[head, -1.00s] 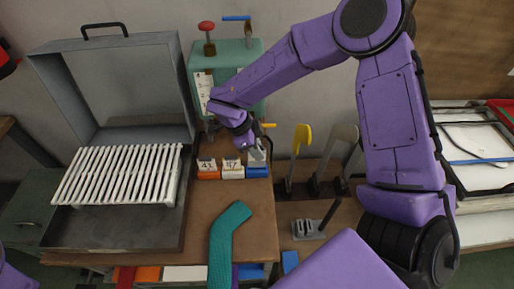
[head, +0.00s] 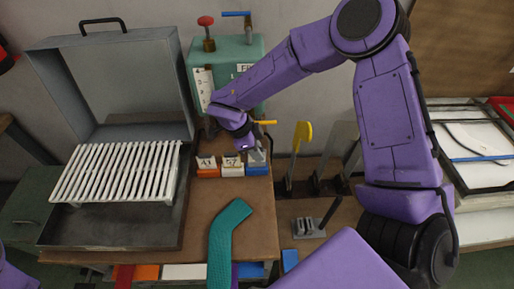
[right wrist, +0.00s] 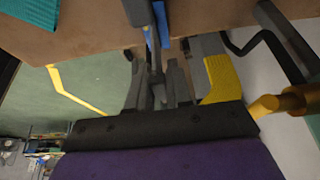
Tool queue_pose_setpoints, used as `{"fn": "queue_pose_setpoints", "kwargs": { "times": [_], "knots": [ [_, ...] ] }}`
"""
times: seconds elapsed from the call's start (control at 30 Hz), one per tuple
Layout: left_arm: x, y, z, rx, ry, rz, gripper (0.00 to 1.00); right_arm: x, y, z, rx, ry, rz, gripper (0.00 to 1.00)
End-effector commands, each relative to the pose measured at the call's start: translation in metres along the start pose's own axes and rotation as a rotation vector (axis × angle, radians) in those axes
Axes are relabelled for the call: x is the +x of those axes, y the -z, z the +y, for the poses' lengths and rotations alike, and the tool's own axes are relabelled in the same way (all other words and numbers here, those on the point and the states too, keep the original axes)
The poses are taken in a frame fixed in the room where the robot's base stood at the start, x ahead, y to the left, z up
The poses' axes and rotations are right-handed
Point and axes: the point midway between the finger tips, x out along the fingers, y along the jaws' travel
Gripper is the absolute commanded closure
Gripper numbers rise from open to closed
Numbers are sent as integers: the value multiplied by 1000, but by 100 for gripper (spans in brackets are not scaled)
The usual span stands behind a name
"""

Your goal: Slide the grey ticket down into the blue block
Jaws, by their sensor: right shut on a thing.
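The blue block (head: 258,171) stands at the right end of a row of small blocks on the brown bench. My right gripper (head: 257,156) is right above it, shut on the grey ticket (head: 256,161), of which only a little shows. The ticket's lower edge is at or just over the top of the blue block; I cannot tell whether it is in the slot. In the right wrist view, the fingers (right wrist: 158,85) point towards the blue block (right wrist: 163,25), and the ticket is seen nearly edge-on. My left gripper is out of view.
An orange block (head: 207,173) and a white block (head: 232,171) with numbered tickets stand left of the blue one. A green machine (head: 235,60) stands behind. A teal sock (head: 226,235) lies in front. An open grey case (head: 110,235) with a white rack is at left.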

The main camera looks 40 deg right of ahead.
Motion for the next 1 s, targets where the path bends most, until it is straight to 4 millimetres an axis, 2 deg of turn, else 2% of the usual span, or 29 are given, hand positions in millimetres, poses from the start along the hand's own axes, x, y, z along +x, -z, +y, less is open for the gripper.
{"fn": "queue_pose_setpoints", "kwargs": {
  "times": [0.67,0.7,0.8,1.0],
  "knots": [
    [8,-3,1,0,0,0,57,16,-7,0,-1,0,0,95],
    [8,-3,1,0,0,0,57,16,-7,0,0,0,0,77],
    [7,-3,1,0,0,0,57,16,-7,0,0,0,0,50],
    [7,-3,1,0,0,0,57,16,-7,0,0,0,0,50]
  ]
}}
